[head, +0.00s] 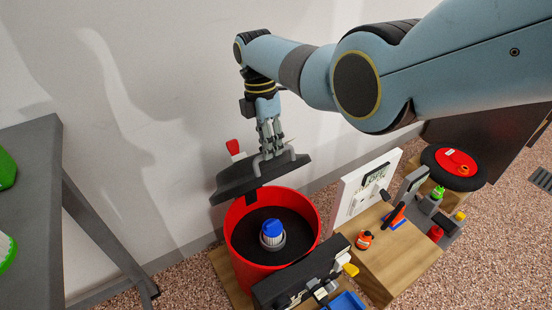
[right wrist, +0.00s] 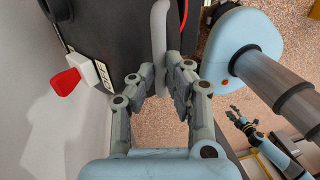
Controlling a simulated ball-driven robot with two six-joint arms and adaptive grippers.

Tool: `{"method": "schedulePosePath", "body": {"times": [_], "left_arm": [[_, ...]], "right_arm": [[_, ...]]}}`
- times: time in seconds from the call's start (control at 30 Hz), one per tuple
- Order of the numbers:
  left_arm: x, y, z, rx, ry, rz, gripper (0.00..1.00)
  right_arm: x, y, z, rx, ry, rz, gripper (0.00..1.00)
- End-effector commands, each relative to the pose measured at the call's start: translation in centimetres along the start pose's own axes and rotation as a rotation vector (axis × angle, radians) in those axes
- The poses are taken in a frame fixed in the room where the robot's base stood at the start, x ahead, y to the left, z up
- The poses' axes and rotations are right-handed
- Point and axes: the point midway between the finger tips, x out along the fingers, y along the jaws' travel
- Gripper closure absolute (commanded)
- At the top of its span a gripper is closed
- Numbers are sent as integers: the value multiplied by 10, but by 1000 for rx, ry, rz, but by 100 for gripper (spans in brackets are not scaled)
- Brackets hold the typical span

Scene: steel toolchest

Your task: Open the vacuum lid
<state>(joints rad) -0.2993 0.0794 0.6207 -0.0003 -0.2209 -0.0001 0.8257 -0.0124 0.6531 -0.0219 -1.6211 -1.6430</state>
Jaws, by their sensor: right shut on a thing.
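A filter with a blue cap (head: 272,230) shows inside. My right gripper (head: 270,152) comes from above and is shut on the grey lid handle (head: 289,158). In the right wrist view its fingers (right wrist: 168,88) stand either side of the handle (right wrist: 159,35), with the dark lid (right wrist: 110,30) behind. My left gripper (right wrist: 240,118) shows small in that view, away from the lid; its opening is unclear.
A grey table (head: 30,190) with green items stands at the left. Right of the drum are a wooden block (head: 385,262) with small tools, a white panel (head: 368,188) and a black-and-red reel (head: 455,165). A black box (head: 300,278) stands close in front.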

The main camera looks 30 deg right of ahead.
Motion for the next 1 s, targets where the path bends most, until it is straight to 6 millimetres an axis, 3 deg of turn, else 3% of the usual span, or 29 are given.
{"method": "schedulePosePath", "body": {"times": [0.5,0.53,0.7,1.0], "left_arm": [[4,0,2,0,-2,0,60],[4,0,2,0,-2,0,60],[4,0,4,0,-4,0,60],[3,0,1,0,-1,0,60]], "right_arm": [[6,5,-2,-1,1,9,100],[6,5,-2,-1,2,8,85],[5,5,-2,-1,2,10,64],[1,6,-1,-1,1,13,64]]}}
